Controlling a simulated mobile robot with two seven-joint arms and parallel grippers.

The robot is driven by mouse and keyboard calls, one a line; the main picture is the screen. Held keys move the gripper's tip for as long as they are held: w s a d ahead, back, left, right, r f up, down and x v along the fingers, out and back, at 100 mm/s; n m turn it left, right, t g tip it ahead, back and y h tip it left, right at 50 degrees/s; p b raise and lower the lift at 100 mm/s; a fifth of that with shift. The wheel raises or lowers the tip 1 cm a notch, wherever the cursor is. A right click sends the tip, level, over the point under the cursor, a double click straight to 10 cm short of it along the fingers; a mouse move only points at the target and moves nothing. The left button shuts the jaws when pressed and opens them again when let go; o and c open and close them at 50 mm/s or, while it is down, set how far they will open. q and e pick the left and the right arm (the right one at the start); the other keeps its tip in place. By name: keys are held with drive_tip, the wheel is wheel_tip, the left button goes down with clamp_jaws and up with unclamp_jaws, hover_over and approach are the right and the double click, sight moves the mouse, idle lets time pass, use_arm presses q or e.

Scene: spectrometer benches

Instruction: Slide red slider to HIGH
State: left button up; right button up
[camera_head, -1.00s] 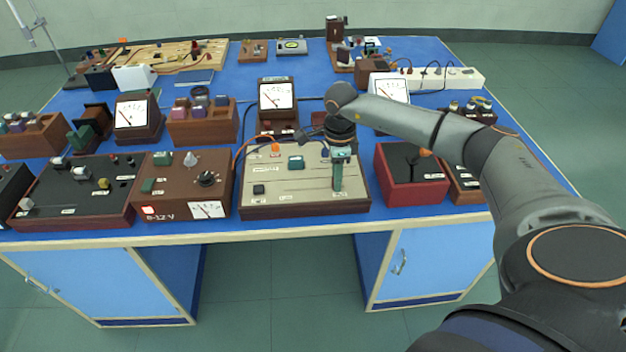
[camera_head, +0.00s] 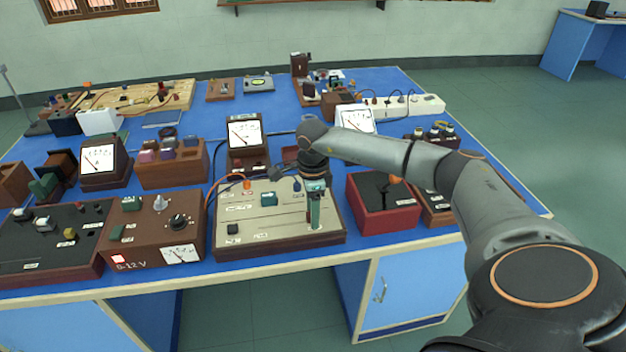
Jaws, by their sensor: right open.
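A beige-topped panel box (camera_head: 262,228) sits at the front of the blue table, with labels, a teal block (camera_head: 268,199) and a black knob (camera_head: 232,229) on top. My right gripper (camera_head: 315,222) points down over the right part of this panel, its fingers at or just above the surface. It is open, though the gap between its fingers is hard to see. I cannot make out a red slider; the gripper may hide it. A red box (camera_head: 372,218) with a dark top and an orange knob (camera_head: 392,180) stands just right of the panel. My left gripper is not in view.
A brown 0-12 V supply box (camera_head: 148,250) stands close on the panel's left. Meters (camera_head: 244,133) and brown blocks (camera_head: 172,170) stand behind. Blue table (camera_head: 284,110) shows between the rows. My right arm spans the right side.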

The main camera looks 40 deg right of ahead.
wheel_tip(320, 180, up, 12)
drive_tip(key=shift+r+b, duration=0.25)
drive_tip(key=shift+b, duration=0.15)
drive_tip(key=shift+a, duration=0.1)
idle(0.4)
